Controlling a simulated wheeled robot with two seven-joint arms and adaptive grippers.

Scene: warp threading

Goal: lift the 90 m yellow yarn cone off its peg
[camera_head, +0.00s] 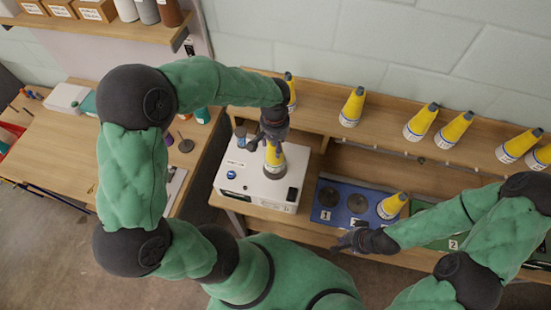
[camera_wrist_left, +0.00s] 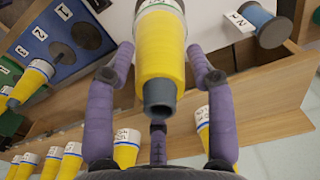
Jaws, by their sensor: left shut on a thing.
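A yellow yarn cone (camera_head: 273,158) with a grey tip and a white label band stands on top of a white box (camera_head: 236,182). My left gripper (camera_head: 272,135) is shut on its upper part from above.
The blue mat (camera_head: 316,216) has dark discs and another yellow cone (camera_head: 392,206). Several yellow cones, such as one (camera_head: 352,107), stand on the back shelf (camera_head: 390,142). A blue spool (camera_head: 240,136) stands by the box. A green mat (camera_head: 432,243) lies right.

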